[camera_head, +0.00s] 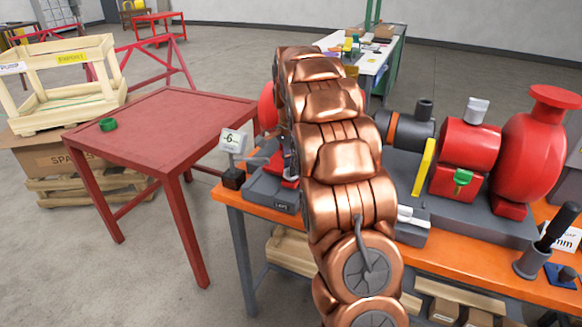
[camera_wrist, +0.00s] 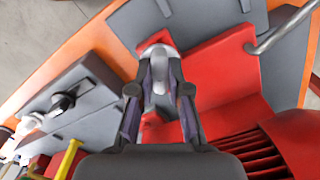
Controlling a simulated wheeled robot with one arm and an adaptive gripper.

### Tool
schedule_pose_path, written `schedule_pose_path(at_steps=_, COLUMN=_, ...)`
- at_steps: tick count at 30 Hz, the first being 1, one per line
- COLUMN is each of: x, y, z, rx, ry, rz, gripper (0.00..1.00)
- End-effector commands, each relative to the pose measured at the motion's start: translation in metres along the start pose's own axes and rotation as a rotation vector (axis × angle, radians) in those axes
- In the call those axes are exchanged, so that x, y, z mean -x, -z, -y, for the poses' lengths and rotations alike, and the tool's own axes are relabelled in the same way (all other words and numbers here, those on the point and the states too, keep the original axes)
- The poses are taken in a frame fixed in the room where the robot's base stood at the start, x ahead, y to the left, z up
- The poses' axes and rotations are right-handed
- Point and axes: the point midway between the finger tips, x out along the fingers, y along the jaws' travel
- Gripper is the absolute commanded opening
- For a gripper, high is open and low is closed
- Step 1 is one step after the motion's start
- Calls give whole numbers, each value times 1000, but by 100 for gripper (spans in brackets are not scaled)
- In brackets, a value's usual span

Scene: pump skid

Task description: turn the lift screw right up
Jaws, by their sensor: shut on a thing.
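My gripper (camera_wrist: 159,58) is shut on a pale grey metal part, which looks like the lift screw (camera_wrist: 158,40), in the wrist view. The screw's rounded end shows just beyond my fingertips, over a red foot or bracket of the red machine (camera_wrist: 225,75). The lower part of the screw is hidden by my fingers. In the head view my copper-coloured arm hides the gripper and the screw. A small display (camera_head: 233,141) reading about -6 stands at the left end of the orange bench.
A bent grey rod (camera_wrist: 275,30) lies close to the right of my gripper. A grey block with a black knob (camera_wrist: 63,101) is at left. On the orange bench (camera_head: 480,273) stand a red pump (camera_head: 533,150) and a yellow plate (camera_head: 423,168). A red table (camera_head: 160,120) is mostly clear.

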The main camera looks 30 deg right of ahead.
Motion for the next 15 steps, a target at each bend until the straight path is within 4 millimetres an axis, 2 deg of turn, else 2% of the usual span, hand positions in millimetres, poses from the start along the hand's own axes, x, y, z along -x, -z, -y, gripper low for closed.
schedule_pose_path(at_steps=15, x=2, y=1, z=0, rx=-37, ry=4, rz=-3, gripper=0)
